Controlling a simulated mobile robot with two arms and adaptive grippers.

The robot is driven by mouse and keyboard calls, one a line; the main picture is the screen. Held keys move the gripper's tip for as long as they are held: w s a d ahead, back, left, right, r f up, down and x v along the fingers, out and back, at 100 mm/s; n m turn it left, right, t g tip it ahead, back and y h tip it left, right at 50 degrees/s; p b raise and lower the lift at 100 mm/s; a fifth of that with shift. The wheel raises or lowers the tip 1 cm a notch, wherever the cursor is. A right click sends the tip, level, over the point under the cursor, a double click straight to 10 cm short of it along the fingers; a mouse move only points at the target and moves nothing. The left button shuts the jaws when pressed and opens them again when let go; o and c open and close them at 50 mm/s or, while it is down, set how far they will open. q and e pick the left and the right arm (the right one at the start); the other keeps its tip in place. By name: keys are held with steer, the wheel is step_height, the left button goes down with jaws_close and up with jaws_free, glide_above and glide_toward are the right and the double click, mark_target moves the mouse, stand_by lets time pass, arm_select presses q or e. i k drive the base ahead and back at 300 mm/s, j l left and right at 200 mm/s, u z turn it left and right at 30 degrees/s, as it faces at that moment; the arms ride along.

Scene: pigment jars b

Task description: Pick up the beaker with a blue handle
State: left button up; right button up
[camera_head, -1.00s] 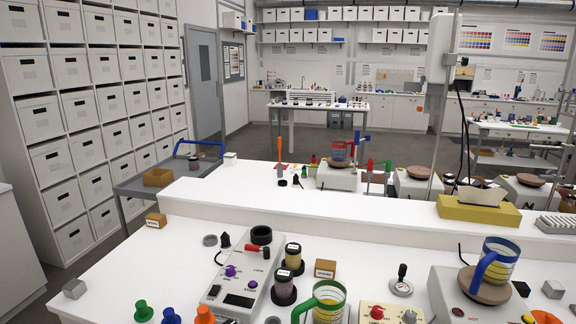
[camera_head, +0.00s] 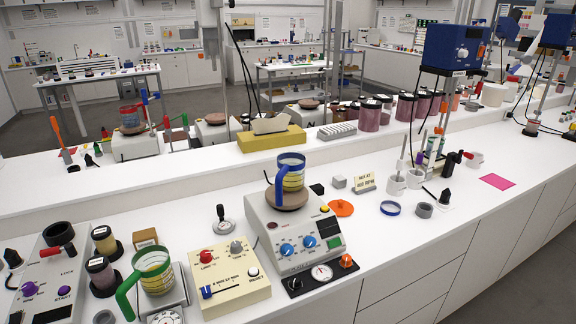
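The beaker with a blue handle (camera_head: 291,172) stands upright on the round brown top of a hot plate (camera_head: 288,199) near the middle of the bench. It has a blue rim and yellow bands, and its handle is on its left side. A similar beaker with a green handle (camera_head: 152,271) stands on a small scale at the lower left. Neither of my grippers shows in the view.
A cream control box (camera_head: 229,283) with red and grey knobs stands left of the hot plate. An orange disc (camera_head: 340,208), a small sign (camera_head: 364,182) and a blue ring (camera_head: 390,208) lie to its right.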

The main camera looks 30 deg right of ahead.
mark_target(290, 178)
steer(key=z, duration=1)
steer(key=k+j+z, duration=0.1)
steer(key=j+z, duration=0.15)
steer(key=j, duration=0.15)
steer(key=k+j+z, duration=0.4)
steer(key=j+z, duration=0.15)
steer(key=j, duration=0.25)
steer(key=k+j+z, duration=0.3)
steer(key=i+j, duration=0.05)
steer(key=i, duration=0.05)
